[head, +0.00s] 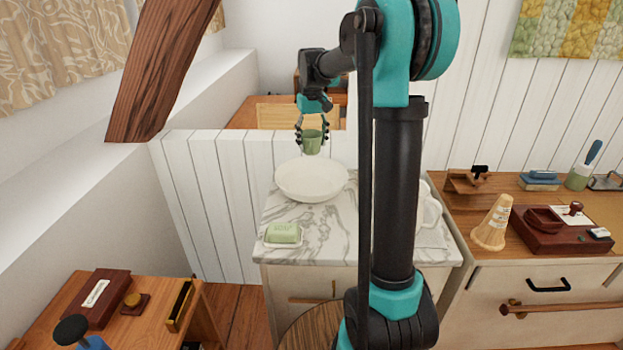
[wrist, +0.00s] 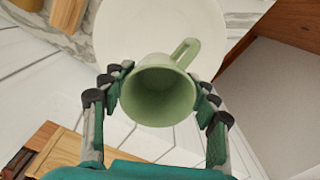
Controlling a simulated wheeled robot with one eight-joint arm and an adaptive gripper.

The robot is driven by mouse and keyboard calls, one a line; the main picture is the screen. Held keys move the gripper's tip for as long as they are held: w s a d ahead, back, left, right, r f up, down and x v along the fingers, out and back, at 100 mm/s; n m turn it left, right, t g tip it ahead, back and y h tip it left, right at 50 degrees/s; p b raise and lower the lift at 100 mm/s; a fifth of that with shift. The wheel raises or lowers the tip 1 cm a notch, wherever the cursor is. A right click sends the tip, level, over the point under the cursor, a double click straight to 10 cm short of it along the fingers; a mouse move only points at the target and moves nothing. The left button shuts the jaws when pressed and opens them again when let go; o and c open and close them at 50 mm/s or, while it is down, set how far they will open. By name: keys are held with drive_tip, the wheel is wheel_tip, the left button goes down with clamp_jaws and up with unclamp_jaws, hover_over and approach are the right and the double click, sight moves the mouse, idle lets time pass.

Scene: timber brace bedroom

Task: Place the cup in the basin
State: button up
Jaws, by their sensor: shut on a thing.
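A green cup (head: 311,142) is held in my gripper (head: 312,136), above the back part of the white basin (head: 311,182) in the head view. In the wrist view my gripper (wrist: 158,100) has its fingers on both sides of the cup (wrist: 158,94). The cup's open mouth faces the wrist camera, and its handle points up and right. The basin (wrist: 125,28) shows beyond the cup in the wrist view. The basin stands on a marble-topped cabinet (head: 335,240) and looks empty where it is visible.
A green soap bar (head: 283,233) lies on a dish at the marble's front left. A white pitcher (head: 430,208) stands at the right, partly hidden by my arm. A white panelled partition (head: 215,190) stands left of the cabinet. A dark timber brace (head: 160,65) slants at upper left.

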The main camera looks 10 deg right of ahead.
wheel_tip(320, 180, down, 14)
drive_tip(key=shift+f, duration=0.2)
drive_tip(key=shift+f, duration=0.1)
idle(0.3)
drive_tip(key=o, duration=1.3)
wheel_tip(320, 180, up, 12)
drive_tip(key=shift+r, duration=0.15)
drive_tip(key=shift+s, duration=0.1)
